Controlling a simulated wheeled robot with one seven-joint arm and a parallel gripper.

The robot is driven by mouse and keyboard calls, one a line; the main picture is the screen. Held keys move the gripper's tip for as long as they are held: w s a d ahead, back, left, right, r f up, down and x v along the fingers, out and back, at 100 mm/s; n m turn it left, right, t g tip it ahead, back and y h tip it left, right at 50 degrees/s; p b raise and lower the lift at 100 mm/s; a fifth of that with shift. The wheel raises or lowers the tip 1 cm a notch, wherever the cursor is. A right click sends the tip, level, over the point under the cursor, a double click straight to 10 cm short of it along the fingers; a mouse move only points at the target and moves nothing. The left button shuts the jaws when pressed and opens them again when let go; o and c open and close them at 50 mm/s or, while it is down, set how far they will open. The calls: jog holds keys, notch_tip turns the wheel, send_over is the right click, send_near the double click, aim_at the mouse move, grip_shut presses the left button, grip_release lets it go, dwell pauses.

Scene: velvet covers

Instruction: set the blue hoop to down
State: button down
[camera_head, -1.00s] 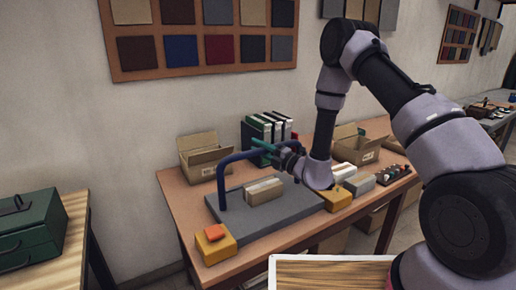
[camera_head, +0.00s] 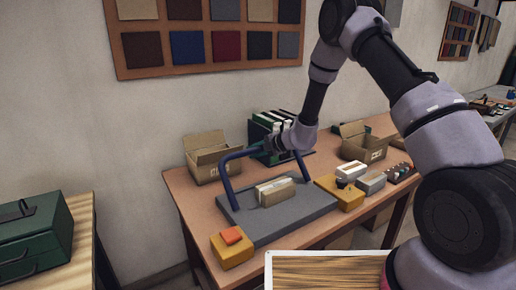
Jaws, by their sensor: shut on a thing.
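The blue hoop (camera_head: 228,178) stands raised on a grey base plate (camera_head: 255,225) on the table. Its left leg leans slightly up and to the left. Its right leg runs down to the far right of the plate. My gripper (camera_head: 270,143) is at the hoop's top bar, shut on it, with the wrist above and to the right. The fingertips are small and partly hidden by the wrist. A tan and white block (camera_head: 275,191) sits on the plate beneath the hoop.
Yellow boxes stand at the plate's left (camera_head: 232,249) and right (camera_head: 340,195); the left one has an orange top. Open cardboard boxes (camera_head: 207,160) (camera_head: 362,145) and binders (camera_head: 262,128) stand behind. A white-edged wooden board (camera_head: 325,273) is in front.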

jog(key=shift+m+g+h, duration=0.3)
jog(key=shift+g+h, duration=0.5)
jog(key=w+f, duration=0.1)
jog(key=f, duration=0.2)
jog(key=w+a+f, duration=0.1)
jog(key=f, duration=0.3)
jog(key=w+a+f, duration=0.1)
jog(key=f, duration=0.3)
jog(key=shift+w+a+f, duration=0.15)
jog(key=shift+f, duration=1.05)
jog(key=c, duration=0.8)
grip_release()
jog(key=shift+c, duration=0.2)
jog(key=shift+o, duration=1.2)
jog(key=shift+r, duration=0.2)
jog(key=shift+w+r, duration=0.1)
jog(key=shift+r, duration=0.05)
